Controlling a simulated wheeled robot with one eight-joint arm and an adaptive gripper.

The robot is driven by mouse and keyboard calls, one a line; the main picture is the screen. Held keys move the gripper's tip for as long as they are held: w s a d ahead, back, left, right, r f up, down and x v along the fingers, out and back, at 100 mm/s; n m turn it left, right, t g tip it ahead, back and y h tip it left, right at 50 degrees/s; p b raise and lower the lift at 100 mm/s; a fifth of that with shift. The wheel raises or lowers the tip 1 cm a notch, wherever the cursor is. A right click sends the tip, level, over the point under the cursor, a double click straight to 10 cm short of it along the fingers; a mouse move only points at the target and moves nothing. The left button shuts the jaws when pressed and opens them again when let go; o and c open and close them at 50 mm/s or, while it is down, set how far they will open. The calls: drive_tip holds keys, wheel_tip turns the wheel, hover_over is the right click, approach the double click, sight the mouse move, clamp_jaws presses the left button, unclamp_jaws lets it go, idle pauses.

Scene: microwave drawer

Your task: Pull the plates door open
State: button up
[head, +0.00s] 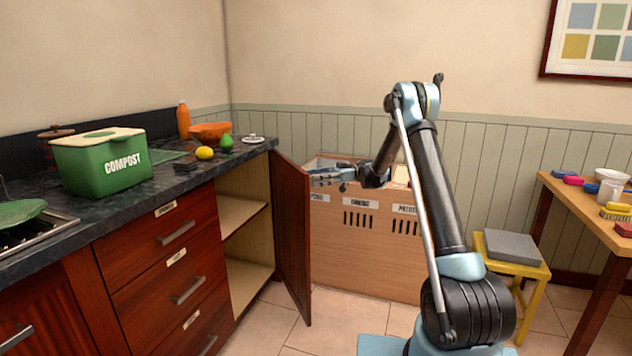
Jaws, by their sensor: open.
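A dark red-brown cabinet door (293,238) stands swung well out at the far end of the counter. It hangs from the right side of an open cabinet (243,228) with pale, empty-looking shelves. I see its inner side; its front, handle and any plates label are turned away and hidden.
A wooden bin box (365,255) with labels stands behind the door and below my gripper. Labelled drawers (165,262) are left of the cabinet. The counter (180,183) holds a green compost bin (103,165). A yellow stool (515,262) stands right. Tiled floor is free before the door.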

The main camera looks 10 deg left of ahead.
drive_tip(key=v, duration=0.7)
drive_tip(key=shift+w+d, duration=0.15)
